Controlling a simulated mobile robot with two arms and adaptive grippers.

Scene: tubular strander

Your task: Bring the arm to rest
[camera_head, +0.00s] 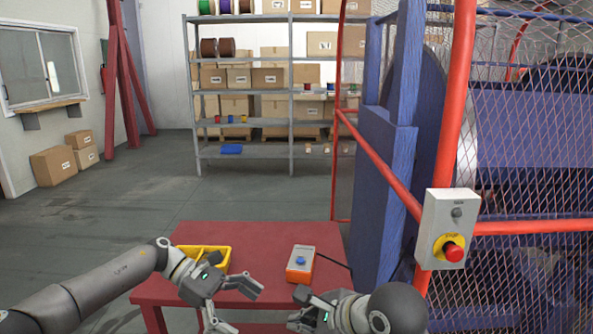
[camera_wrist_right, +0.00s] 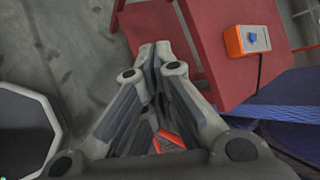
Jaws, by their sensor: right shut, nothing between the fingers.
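My left arm comes in from the left, and its gripper (camera_head: 235,302) is at the red table's front edge. Its fingers are spread apart with nothing seen between them. My right gripper (camera_head: 303,308) is low in the middle of the head view, in front of the table, partly hidden by its own arm. In the right wrist view my right gripper's fingertips (camera_wrist_right: 156,50) meet, shut and empty, with the red table (camera_wrist_right: 265,15) beyond them.
On the red table (camera_head: 215,232) are a yellow bin (camera_head: 226,262) and an orange-grey box with a blue button (camera_head: 300,263). A red-framed mesh guard and a stop-button box (camera_head: 446,228) stand at right. Shelves (camera_head: 250,90) stand behind.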

